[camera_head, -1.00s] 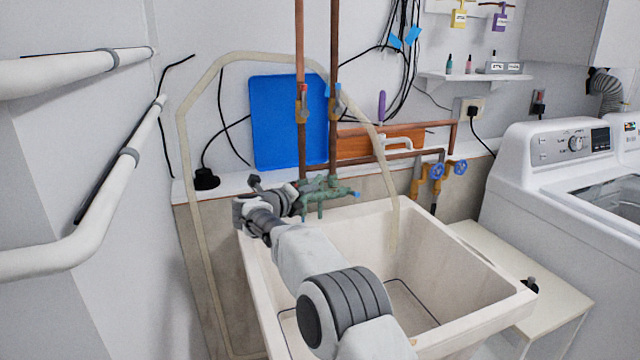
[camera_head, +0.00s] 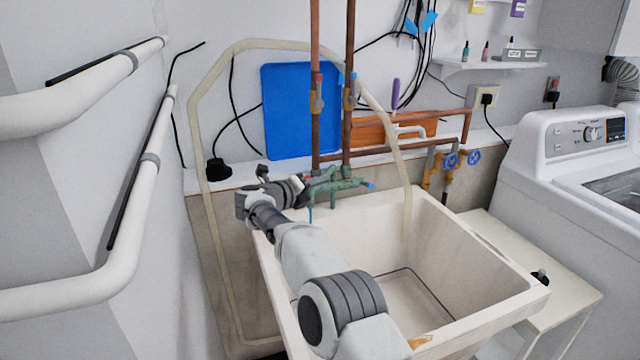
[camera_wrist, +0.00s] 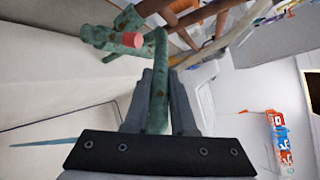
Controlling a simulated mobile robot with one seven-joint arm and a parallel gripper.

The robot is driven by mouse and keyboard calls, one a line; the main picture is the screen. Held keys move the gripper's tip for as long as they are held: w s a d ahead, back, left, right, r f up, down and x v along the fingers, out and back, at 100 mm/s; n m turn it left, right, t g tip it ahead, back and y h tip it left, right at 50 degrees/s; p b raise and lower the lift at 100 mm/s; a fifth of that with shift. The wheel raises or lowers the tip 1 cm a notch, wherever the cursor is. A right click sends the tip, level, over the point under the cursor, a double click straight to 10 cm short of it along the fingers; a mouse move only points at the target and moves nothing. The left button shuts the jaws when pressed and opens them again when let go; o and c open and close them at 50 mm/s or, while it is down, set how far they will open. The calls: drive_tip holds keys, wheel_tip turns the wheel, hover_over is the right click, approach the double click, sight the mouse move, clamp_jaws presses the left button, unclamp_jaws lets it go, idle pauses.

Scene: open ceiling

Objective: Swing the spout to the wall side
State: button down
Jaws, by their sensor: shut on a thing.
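The tap (camera_head: 338,188), green with patina, stands at the back rim of the cream sink (camera_head: 480,262). It has a blue end cap on its right side. In the wrist view, the tap body (camera_wrist: 105,38) with a red-pink cap is at the upper left. The green spout (camera_wrist: 160,62) runs down between my two fingers. My gripper (camera_wrist: 160,105) is shut on the spout. In the head view, my gripper (camera_head: 298,186) is at the left of the tap, and my wrist partly hides the spout there.
Copper pipes (camera_head: 316,125) rise behind the tap, in front of a blue board (camera_head: 290,110) at the wall. A pale hose (camera_head: 192,130) loops around and into the sink. A white washing machine (camera_head: 560,160) stands right. Thick white pipes (camera_head: 130,190) run along the left wall.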

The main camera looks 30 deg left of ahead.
drive_tip(key=shift+d+f, duration=0.1)
drive_tip(key=c, duration=0.8)
unclamp_jaws()
drive_tip(key=shift+o, duration=0.2)
drive_tip(key=shift+s+a+r, duration=0.2)
drive_tip(key=shift+s+r, duration=0.05)
drive_tip(key=shift+s, duration=0.3)
drive_tip(key=v, duration=1)
drive_tip(key=shift+s, duration=0.4)
